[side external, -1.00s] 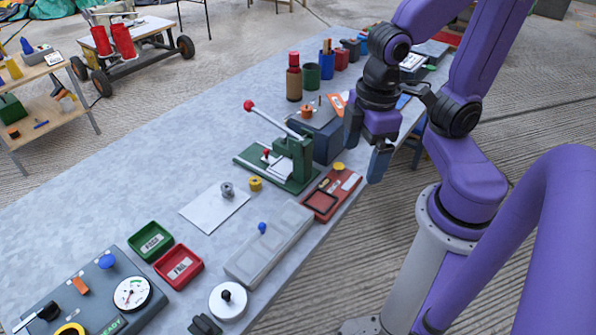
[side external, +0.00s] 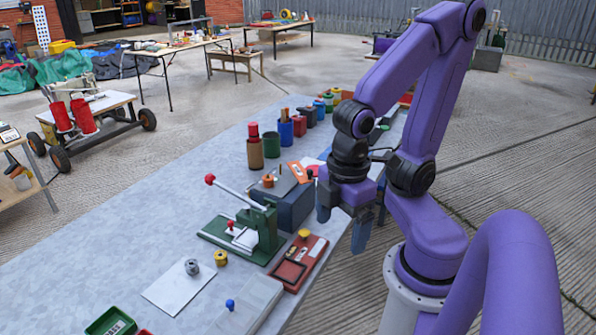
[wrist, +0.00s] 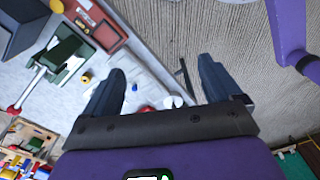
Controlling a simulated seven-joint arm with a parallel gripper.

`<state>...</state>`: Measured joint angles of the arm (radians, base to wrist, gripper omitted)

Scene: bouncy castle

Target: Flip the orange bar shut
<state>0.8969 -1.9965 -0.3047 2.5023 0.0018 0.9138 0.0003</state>
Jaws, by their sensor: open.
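An orange piece lay on the grey gauge box in the earlier side view, and that box is outside the side view now. My gripper (side external: 342,218) is open and empty, pointing down beside the table's right edge, near the red panel (side external: 298,263). In the wrist view its two fingers (wrist: 163,88) are spread apart, with nothing held. Between them, farther off, part of a long grey box with a blue knob (wrist: 133,87) shows.
A green press (side external: 255,232) with a red-knobbed lever stands left of my gripper, with a dark grey block (side external: 296,208) behind it. A white plate (side external: 178,287) and a grey box (side external: 248,305) lie nearer. The table's left side (side external: 110,250) is clear.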

